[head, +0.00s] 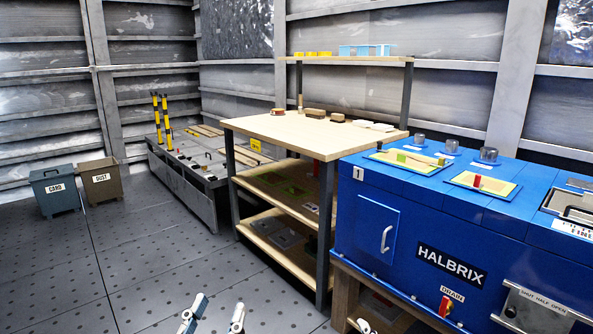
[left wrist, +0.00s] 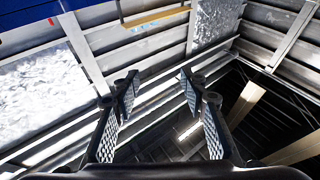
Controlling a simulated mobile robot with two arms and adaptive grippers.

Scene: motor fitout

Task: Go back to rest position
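My left gripper (head: 214,312) shows at the bottom edge of the head view, low over the grey floor. Its two pale fingertips stand apart with nothing between them. In the left wrist view the same gripper (left wrist: 157,90) is open and empty, its ridged finger pads facing each other with the wall panels behind. It touches nothing that I can see.
A wooden workbench (head: 275,128) stands ahead, the blue HALBRIX machine (head: 360,262) at right. A low grey bench (head: 185,180) and two bins, CARD (head: 55,203) and DUST (head: 100,191), stand at left. Floor at front left is clear. A small pale shape (head: 362,326) below the machine is unclear.

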